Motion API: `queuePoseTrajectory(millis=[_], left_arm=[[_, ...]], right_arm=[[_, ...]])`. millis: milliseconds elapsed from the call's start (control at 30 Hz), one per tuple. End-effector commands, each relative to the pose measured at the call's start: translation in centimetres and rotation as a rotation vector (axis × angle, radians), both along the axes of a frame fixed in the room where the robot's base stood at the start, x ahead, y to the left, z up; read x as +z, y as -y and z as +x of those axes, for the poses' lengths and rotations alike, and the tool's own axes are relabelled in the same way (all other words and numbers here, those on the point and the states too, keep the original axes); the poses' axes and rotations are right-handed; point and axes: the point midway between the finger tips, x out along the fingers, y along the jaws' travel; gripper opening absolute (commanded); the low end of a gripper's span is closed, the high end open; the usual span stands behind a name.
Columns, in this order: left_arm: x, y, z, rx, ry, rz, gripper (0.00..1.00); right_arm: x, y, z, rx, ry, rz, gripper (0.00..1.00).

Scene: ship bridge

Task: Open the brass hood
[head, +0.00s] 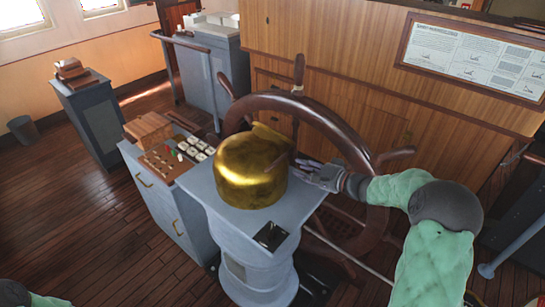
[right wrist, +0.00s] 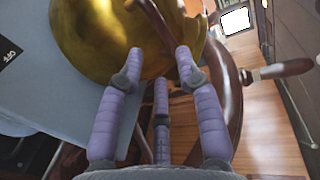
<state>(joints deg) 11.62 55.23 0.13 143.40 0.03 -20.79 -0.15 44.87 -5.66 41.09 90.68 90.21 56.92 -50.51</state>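The brass hood (head: 247,172) is a rounded gold dome on a grey pedestal top (head: 288,212), and it looks closed down. It fills the upper middle of the right wrist view (right wrist: 95,40). A thin dark brown bar (right wrist: 154,22) runs across the hood's right side there. My right gripper (head: 303,170) is at the hood's right side. In the right wrist view its purple fingers (right wrist: 160,58) are spread, with the bar's lower end between the two upper fingertips. I cannot tell whether they touch it. My left gripper is out of view.
A large wooden ship's wheel (head: 341,128) stands close behind the hood and my right gripper. A grey cabinet with small switches (head: 197,148) adjoins the pedestal on the left. A dark label plate (head: 271,236) lies on the pedestal's front corner.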

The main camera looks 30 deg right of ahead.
Motion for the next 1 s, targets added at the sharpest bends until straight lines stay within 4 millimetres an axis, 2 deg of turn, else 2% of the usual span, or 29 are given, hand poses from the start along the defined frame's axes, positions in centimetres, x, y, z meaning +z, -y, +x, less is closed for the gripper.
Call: queuePoseTrajectory(millis=[400,600,1000], left_arm=[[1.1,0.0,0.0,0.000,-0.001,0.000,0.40],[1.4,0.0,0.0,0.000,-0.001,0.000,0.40],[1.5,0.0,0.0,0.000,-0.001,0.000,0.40]], right_arm=[[-1.4,-2.7,6.2,0.004,-0.002,0.002,0.35],[-1.9,-3.5,8.4,0.001,-0.001,0.001,0.35],[-2.1,-3.9,9.2,0.000,-0.001,0.000,0.35]])
